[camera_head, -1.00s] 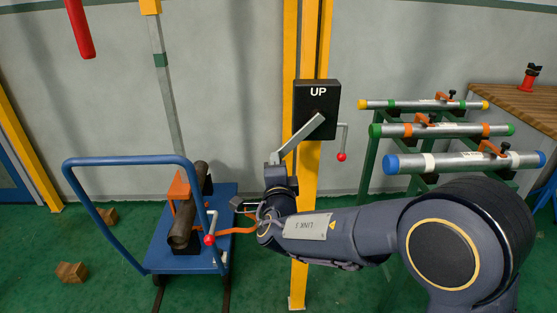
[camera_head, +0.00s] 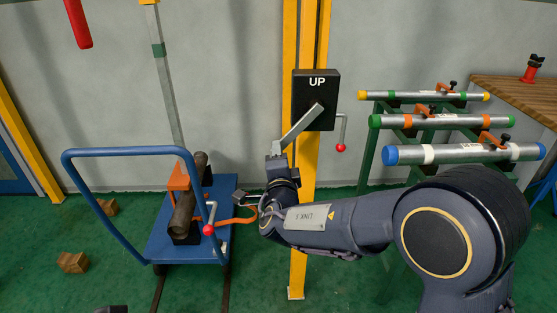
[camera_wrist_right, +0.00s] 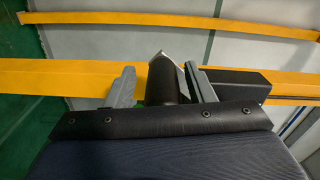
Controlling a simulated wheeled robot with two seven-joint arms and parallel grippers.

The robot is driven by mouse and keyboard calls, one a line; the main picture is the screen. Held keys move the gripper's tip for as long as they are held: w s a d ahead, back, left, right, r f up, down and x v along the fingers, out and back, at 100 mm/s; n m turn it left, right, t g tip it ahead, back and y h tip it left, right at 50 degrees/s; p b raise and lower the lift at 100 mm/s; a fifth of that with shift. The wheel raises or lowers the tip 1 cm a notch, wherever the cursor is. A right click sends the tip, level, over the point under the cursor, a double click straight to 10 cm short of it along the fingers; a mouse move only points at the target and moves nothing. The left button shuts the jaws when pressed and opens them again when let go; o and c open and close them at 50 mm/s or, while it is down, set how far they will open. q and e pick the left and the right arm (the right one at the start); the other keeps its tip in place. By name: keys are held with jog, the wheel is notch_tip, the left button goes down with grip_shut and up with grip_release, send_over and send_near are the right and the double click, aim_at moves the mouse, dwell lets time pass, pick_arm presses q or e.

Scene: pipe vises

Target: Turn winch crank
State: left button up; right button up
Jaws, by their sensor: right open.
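The winch is a black box (camera_head: 316,88) marked UP on a yellow post. Its grey crank arm (camera_head: 301,128) slants down to the left from the box. My right gripper (camera_head: 278,151) is at the crank's lower end. In the right wrist view, the two grey fingers of my right gripper (camera_wrist_right: 160,86) stand open on either side of the black crank grip (camera_wrist_right: 162,80), with a visible gap on the left. The grip's far end meets a pale metal piece. My left gripper is not recognisable in view.
A blue cart (camera_head: 228,195) with a dark pipe (camera_head: 182,217) in an orange vise stands left of my right forearm. A rack with several pipes (camera_head: 460,153) stands right, near a wooden bench (camera_head: 520,98). A red-knobbed rod (camera_head: 341,147) hangs beside the winch box.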

jog(key=s, duration=0.7)
jog(key=shift+s+p, duration=0.3)
jog(key=shift+s, duration=0.1)
jog(key=shift+d, duration=0.2)
